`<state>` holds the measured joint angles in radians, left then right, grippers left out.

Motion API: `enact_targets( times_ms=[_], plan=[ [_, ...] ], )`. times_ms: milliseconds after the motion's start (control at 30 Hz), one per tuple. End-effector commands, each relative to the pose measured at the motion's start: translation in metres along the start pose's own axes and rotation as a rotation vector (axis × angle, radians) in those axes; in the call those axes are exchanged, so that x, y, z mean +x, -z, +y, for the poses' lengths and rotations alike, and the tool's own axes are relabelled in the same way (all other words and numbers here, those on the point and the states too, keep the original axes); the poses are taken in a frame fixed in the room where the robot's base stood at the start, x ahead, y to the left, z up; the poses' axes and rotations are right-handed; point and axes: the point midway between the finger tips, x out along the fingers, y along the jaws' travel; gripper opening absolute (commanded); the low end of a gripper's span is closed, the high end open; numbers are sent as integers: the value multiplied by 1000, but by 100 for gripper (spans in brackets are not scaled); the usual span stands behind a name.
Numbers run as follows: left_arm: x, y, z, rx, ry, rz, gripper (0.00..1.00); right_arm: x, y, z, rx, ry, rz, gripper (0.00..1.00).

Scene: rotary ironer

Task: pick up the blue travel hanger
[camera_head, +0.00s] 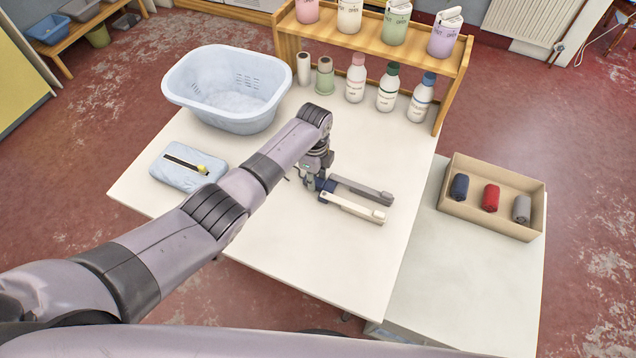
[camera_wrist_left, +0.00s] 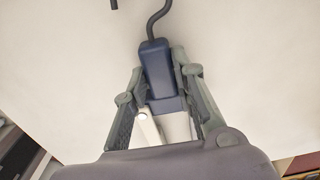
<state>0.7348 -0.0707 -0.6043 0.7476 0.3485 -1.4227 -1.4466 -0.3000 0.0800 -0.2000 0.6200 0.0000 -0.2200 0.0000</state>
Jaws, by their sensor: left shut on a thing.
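The blue travel hanger (camera_head: 358,197) is over the white table, its two pale folding arms pointing right. Its dark blue hub is partly covered by my left gripper (camera_head: 317,180). In the left wrist view the blue hub (camera_wrist_left: 155,66) sits between the two fingers of my left gripper (camera_wrist_left: 158,72), which is shut on it. The dark hook curves up beyond the hub, and a pale arm shows between the fingers. I cannot tell whether the hanger touches the table. My right gripper is not in view.
A pale blue basket (camera_head: 228,80) and a light blue folded pack (camera_head: 188,168) stand on the table's left. Several bottles (camera_head: 387,87) line the back below a wooden shelf (camera_head: 440,60). A cardboard box (camera_head: 492,222) with three rolls is on the right. The front of the table is clear.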

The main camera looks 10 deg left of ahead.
Motion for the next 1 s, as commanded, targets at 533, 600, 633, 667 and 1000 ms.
enact_targets(
  times_ms=[533,600,633,667,1000],
  plan=[
    [-28,0,-1,1,4,0,0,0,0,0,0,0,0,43],
    [-43,0,-2,1,6,1,0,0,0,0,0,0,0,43],
    [-49,0,-1,0,5,1,0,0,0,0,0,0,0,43],
    [-55,-1,-1,0,5,0,0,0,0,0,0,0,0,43],
    [-99,0,0,-1,0,0,0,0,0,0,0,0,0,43]
  ],
)
